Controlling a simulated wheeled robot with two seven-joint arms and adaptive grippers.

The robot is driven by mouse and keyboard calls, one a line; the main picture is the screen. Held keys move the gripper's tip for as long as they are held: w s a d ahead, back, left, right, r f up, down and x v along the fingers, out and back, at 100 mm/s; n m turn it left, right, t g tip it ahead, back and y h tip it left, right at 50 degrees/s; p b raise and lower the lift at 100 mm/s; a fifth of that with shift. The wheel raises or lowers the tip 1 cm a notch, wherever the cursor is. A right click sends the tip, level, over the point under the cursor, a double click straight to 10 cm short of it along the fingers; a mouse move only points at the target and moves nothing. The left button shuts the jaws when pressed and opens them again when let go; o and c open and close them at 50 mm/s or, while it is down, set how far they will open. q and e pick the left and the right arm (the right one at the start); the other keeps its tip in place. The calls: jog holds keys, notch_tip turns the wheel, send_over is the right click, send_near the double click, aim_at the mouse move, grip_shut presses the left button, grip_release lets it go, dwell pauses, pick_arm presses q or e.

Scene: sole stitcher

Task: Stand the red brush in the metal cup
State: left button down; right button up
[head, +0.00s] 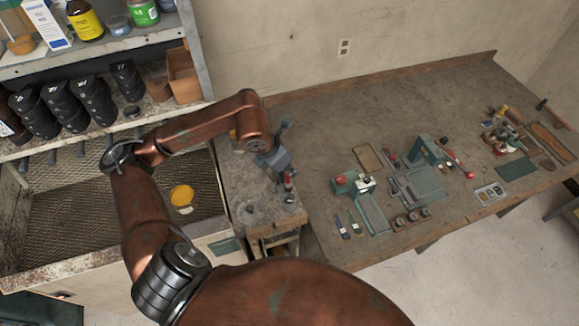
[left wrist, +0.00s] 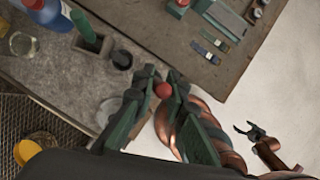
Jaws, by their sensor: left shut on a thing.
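My left gripper (head: 287,174) is over the small side bench, pointing down. It is shut on the red brush (left wrist: 163,90), whose round red end shows between the fingers in the left wrist view; a little red also shows at the fingertips in the head view. The rest of the brush is hard to make out. A pale grey round thing (head: 250,210), perhaps the metal cup, stands on the side bench, to the left of and below the gripper in the head view. In the left wrist view the fingers partly cover it. My right gripper (left wrist: 250,131) is open and empty over the floor.
A glass jar (left wrist: 22,44) and blue bottle (left wrist: 45,12) are behind. The long workbench (head: 310,130) holds tools. A mesh-floored bay (head: 80,215) lies left.

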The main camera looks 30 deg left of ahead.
aim_at(289, 186)
pick_arm(q)
notch_tip(289, 186, down, 2)
jog(key=shift+b, duration=0.4)
jog(key=shift+f+b, duration=0.75)
jog(key=shift+f, duration=0.95)
jog(key=shift+f+b, duration=0.55)
jog(key=shift+f, duration=1.05)
jog(key=shift+f+b, duration=0.45)
jog(key=shift+b, duration=0.05)
jog(key=shift+f+b, duration=0.3)
jog(key=shift+b, duration=0.05)
pick_arm(e)
jog(key=shift+w+f, duration=0.15)
jog(key=shift+f, duration=2.5)
pick_arm(q)
jog(key=c, duration=2)
grip_release()
jog(key=shift+o, duration=0.8)
pick_arm(e)
jog(key=shift+d, duration=0.15)
